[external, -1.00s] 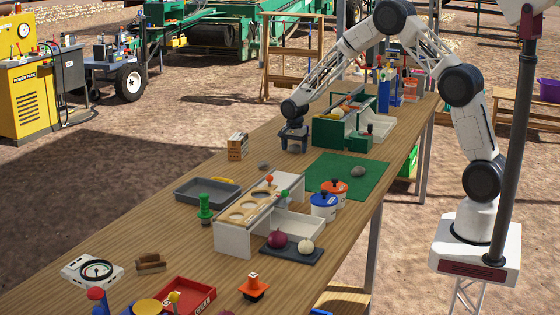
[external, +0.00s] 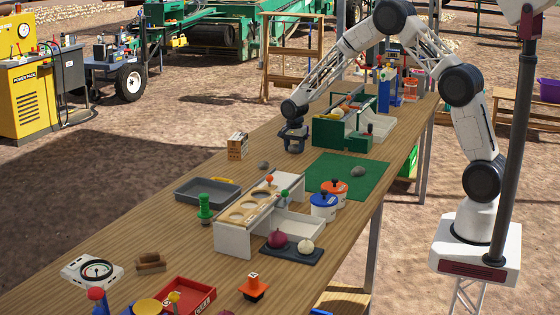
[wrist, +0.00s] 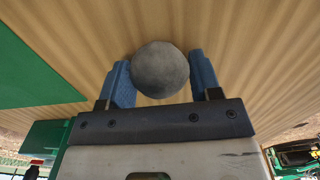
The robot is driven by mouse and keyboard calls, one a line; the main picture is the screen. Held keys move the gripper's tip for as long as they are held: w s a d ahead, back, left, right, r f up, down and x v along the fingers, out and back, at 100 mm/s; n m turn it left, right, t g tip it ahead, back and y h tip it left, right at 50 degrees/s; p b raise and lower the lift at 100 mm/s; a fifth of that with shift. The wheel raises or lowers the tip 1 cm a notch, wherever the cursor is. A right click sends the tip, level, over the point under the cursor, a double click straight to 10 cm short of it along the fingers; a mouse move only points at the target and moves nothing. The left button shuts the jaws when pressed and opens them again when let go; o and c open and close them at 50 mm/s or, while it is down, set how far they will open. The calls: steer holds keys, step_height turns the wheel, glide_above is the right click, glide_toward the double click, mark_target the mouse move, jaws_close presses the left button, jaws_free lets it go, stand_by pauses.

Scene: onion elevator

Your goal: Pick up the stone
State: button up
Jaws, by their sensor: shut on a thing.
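The grey round stone (wrist: 160,68) sits between the two blue fingers of my gripper (wrist: 162,85) in the wrist view, and the fingers are closed on its sides. In the external view my gripper (external: 293,142) is over the wooden table, left of the green mat (external: 340,178), with a dark rounded shape at its fingers. How far it is above the table is hard to tell. Another small grey stone (external: 263,165) lies on the table in front of my gripper.
A green divided bin (external: 330,133) stands just right of my gripper. A small wooden crate (external: 237,146) is to the left, and a grey tray (external: 207,191) and white rack (external: 235,238) are nearer the camera. Lidded pots (external: 323,207) stand beside the mat.

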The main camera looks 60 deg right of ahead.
steer(key=shift+r, duration=0.1)
steer(key=shift+r, duration=0.8)
step_height(320, 180, up, 2)
steer(key=shift+r, duration=0.1)
steer(key=s+a, duration=0.1)
steer(key=s, duration=0.4)
steer(key=s+a, duration=0.1)
steer(key=s, duration=0.4)
steer(key=s+a+r, duration=0.1)
steer(key=s, duration=0.4)
steer(key=shift+s+a, duration=0.2)
steer(key=shift+a, duration=0.2)
steer(key=shift+s, duration=0.1)
steer(key=s+a+n, duration=0.1)
steer(key=s+a, duration=0.2)
steer(key=s, duration=0.3)
steer(key=s+a+n, duration=0.1)
steer(key=s+a, duration=0.2)
steer(key=s, duration=0.2)
steer(key=s+a+n, duration=0.2)
steer(key=s+a, duration=0.2)
steer(key=s, duration=0.2)
steer(key=shift+s+a+r, duration=0.1)
steer(key=shift+s+r, duration=0.2)
steer(key=shift+r, duration=0.1)
steer(key=shift+s+a+f+n, duration=0.1)
steer(key=shift+s+a+n, duration=0.2)
steer(key=shift+s, duration=0.4)
